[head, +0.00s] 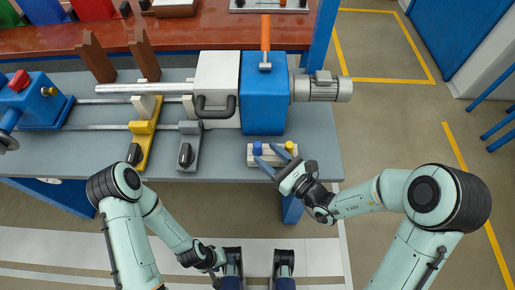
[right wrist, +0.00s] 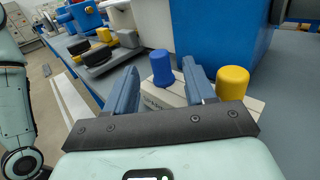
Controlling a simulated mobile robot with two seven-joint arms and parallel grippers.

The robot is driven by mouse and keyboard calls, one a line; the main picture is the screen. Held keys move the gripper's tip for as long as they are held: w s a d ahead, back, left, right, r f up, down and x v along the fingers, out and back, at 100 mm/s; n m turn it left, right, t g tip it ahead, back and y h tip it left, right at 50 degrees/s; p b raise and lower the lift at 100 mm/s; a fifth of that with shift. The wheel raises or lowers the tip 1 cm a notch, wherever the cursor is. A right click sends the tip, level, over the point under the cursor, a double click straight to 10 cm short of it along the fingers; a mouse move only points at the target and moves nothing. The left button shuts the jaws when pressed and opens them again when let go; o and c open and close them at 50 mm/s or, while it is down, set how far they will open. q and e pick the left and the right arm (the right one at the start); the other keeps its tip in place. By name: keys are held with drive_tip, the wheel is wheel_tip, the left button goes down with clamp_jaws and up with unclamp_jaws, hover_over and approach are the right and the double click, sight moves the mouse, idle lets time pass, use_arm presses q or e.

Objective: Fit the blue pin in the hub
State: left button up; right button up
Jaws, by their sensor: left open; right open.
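The blue pin (head: 257,148) stands upright in a small white block (head: 252,161) at the table's front edge, left of a yellow pin (head: 289,146). My right gripper (head: 270,159) is open at the block, its fingers pointing toward the blue pin. In the right wrist view the blue pin (right wrist: 162,68) shows between and beyond the two open fingers (right wrist: 162,90), with no grip on it. The yellow pin (right wrist: 232,82) is just right of the right finger. My left gripper (head: 221,268) is open and empty, low in front of the table. I cannot tell which part is the hub.
Behind the block stands a blue machine housing (head: 265,105) with an orange lever (head: 265,40) and a grey motor (head: 322,88). A white box (head: 216,75) with a black handle adjoins it. Yellow (head: 146,138) and grey (head: 189,146) supports stand left. The table right of the block is clear.

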sight(261, 148)
drive_tip(key=x, duration=0.5)
drive_tip(key=shift+r, duration=0.1)
drive_tip(key=c, duration=1)
clamp_jaws()
